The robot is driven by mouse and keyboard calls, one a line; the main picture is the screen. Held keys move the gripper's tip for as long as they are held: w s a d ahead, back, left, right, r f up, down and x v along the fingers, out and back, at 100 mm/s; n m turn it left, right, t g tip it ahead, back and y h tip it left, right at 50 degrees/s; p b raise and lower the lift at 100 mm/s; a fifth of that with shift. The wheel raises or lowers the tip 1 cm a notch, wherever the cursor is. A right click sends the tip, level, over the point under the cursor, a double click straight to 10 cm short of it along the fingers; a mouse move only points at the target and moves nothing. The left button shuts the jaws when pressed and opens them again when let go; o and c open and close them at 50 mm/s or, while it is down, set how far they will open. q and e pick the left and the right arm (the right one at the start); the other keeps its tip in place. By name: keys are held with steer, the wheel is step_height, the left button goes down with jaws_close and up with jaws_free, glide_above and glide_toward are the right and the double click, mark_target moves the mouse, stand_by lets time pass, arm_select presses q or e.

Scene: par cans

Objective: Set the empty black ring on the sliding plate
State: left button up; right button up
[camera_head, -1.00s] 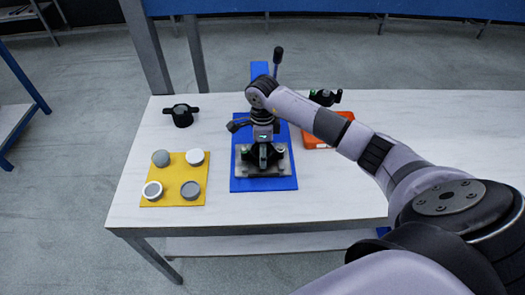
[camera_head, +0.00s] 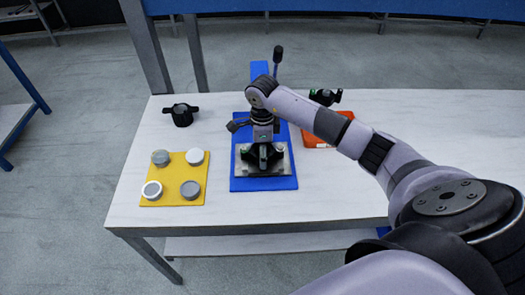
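My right gripper (camera_head: 264,155) points down over the grey metal sliding plate (camera_head: 283,171) of the press on a blue base (camera_head: 264,185). Dark parts sit at its fingertips on the plate; I cannot tell gripper fingers from a black ring there, nor whether it is open or shut. A black ring with two side ears (camera_head: 182,117) stands on the table at the left, apart from the gripper. Another black piece with green ends (camera_head: 325,97) is at the back right, behind the orange tray; whether it is empty is too small to tell. My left gripper is not in view.
A yellow mat (camera_head: 176,179) at the left front holds several round grey and white pieces. An orange tray (camera_head: 319,137) is partly behind my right arm. A black-knobbed lever (camera_head: 278,56) rises behind the gripper. The table (camera_head: 330,195) is clear at the front middle.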

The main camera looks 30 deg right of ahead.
steer(key=o, duration=0.5)
steer(key=shift+o, duration=0.2)
step_height(320, 180, up, 12)
stand_by(0.5)
